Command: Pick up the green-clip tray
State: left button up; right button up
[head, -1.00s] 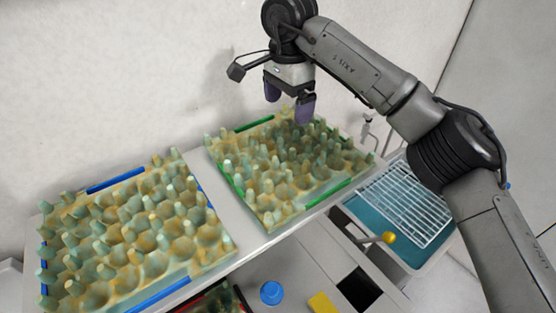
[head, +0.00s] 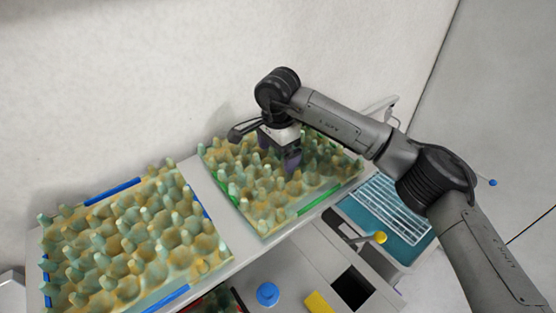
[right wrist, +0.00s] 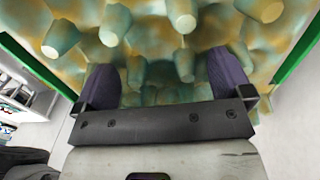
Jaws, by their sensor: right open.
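The green-clip tray (head: 265,226) is a mottled yellow-green egg tray with green clips along its edges. It lies on the shelf, right of the blue-clip tray, in the head view. My right gripper (head: 291,162) is over its middle, pointing down, and hides part of it. In the right wrist view the tray (right wrist: 150,25) fills the top, with green clips at both sides. My right gripper's purple fingers (right wrist: 160,80) are spread apart there, close to the tray's knobs, with nothing clearly gripped between them. I cannot tell whether they touch the tray. My left gripper is not in view.
The blue-clip egg tray (head: 187,262) lies at the left on the same shelf. A teal tray with a white wire rack (head: 385,210) is at the right. A blue round knob (head: 267,294) and a yellow block (head: 319,303) are below the shelf's front. A wall stands behind.

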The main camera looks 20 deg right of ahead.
jog(key=shift+f, duration=0.25)
jog(key=shift+c, duration=0.2)
jog(key=c, duration=1.2)
jog(key=shift+r, duration=0.1)
